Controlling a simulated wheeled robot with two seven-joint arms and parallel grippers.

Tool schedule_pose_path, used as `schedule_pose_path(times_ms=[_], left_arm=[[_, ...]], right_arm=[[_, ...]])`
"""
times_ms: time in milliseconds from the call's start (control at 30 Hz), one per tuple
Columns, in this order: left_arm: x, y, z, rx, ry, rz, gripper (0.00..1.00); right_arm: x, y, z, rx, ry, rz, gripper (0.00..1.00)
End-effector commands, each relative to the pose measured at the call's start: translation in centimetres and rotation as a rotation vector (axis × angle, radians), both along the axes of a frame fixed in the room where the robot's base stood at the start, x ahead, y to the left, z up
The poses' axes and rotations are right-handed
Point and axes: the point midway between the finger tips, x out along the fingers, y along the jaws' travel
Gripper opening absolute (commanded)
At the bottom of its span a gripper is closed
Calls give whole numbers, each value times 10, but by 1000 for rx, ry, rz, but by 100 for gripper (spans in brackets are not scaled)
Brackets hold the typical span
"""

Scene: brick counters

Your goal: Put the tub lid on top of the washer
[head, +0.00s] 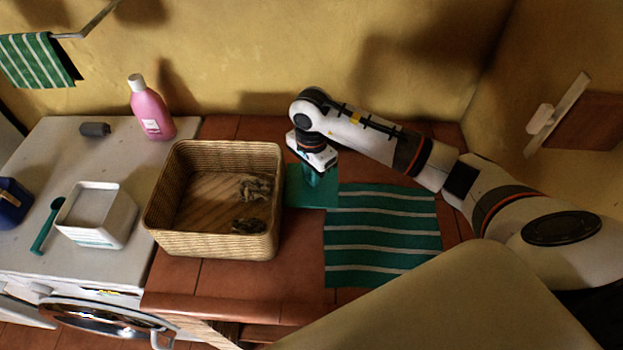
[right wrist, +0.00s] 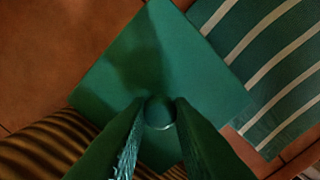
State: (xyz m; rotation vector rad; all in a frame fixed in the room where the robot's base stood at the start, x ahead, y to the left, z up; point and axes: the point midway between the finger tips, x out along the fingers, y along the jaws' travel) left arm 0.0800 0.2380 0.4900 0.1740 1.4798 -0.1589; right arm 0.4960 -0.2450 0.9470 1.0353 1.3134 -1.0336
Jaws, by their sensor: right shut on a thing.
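The tub lid (head: 325,194) is a flat green square with a small round knob, at the counter between the basket and the striped cloth. My right gripper (head: 313,180) points down at it and is shut on the knob. In the right wrist view, the fingers (right wrist: 160,112) close on the knob from both sides, with the lid (right wrist: 150,60) spread beneath them. I cannot tell whether the lid touches the counter. The white washer (head: 85,160) stands at the left, its door open at the front. My left gripper is not in view.
The washer top holds a white open tub (head: 107,234), a green scoop (head: 47,226), a pink bottle (head: 152,110), a dark grey roll (head: 95,129) and a blue container (head: 12,203). A wicker basket (head: 210,246) stands between washer and lid. A striped cloth (head: 382,235) lies right.

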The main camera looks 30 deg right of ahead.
Motion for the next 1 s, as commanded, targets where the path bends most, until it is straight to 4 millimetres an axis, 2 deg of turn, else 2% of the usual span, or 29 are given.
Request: schedule_pose_path(times_ms=[300,700,733,833,867,1000], left_arm=[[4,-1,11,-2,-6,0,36],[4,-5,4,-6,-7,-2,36],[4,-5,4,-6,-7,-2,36],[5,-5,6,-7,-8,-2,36],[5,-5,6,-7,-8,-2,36],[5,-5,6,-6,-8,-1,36]], right_arm=[[-1,0,-36,-1,3,-1,0],[0,-1,-44,-2,0,1,0],[0,-1,-44,-2,0,1,22],[0,0,-43,-1,1,1,38],[0,0,-43,-1,1,1,42],[0,0,-42,-1,1,0,42]])
